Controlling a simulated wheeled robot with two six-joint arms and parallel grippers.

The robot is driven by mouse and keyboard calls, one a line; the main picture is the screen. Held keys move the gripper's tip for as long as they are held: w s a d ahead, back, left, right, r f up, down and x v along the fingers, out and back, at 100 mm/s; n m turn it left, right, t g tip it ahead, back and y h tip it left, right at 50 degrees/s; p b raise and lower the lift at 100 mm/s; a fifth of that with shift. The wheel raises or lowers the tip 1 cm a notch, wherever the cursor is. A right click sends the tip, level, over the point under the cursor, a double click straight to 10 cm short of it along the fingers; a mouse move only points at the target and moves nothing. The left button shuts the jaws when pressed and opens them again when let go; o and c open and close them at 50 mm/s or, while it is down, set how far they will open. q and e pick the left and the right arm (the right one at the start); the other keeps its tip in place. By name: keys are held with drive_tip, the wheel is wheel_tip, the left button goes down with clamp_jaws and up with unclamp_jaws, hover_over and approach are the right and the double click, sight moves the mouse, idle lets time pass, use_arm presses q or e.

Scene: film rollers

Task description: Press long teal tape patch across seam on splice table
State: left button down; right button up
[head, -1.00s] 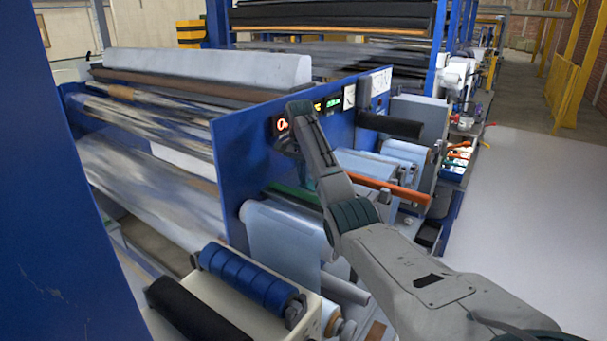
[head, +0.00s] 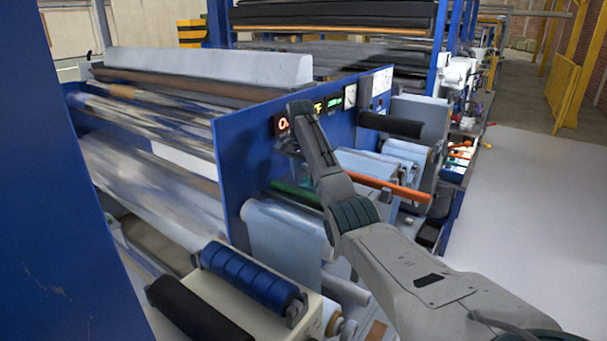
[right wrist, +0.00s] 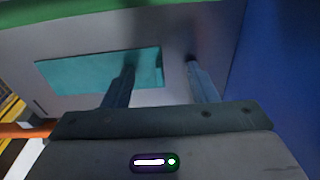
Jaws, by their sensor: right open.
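A long teal tape patch (right wrist: 85,72) lies flat on the grey surface of the splice table (right wrist: 215,40) in the right wrist view. My right gripper (right wrist: 160,64) is open. Its left finger overlaps the patch's right part in the picture; its right finger is past the patch's right end. I cannot tell whether the fingertips touch the surface. I cannot make out the seam. In the head view my right arm reaches towards the blue panel and hides the patch. My left gripper is not in view.
A blue side panel (head: 236,165) with lit displays stands beside my right gripper. An orange roller (head: 385,189) and a green bar (head: 296,194) lie close to my arm. A blue roller (head: 250,276) and a black roller (head: 198,310) are in front. Clear floor (head: 540,210) lies at right.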

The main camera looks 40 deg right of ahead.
drive_tip(key=shift+f, duration=0.1)
idle(0.3)
drive_tip(key=shift+d+r, duration=0.25)
drive_tip(key=shift+r, duration=0.45)
drive_tip(key=shift+a+r, duration=0.15)
drive_tip(key=shift+r, duration=2.7)
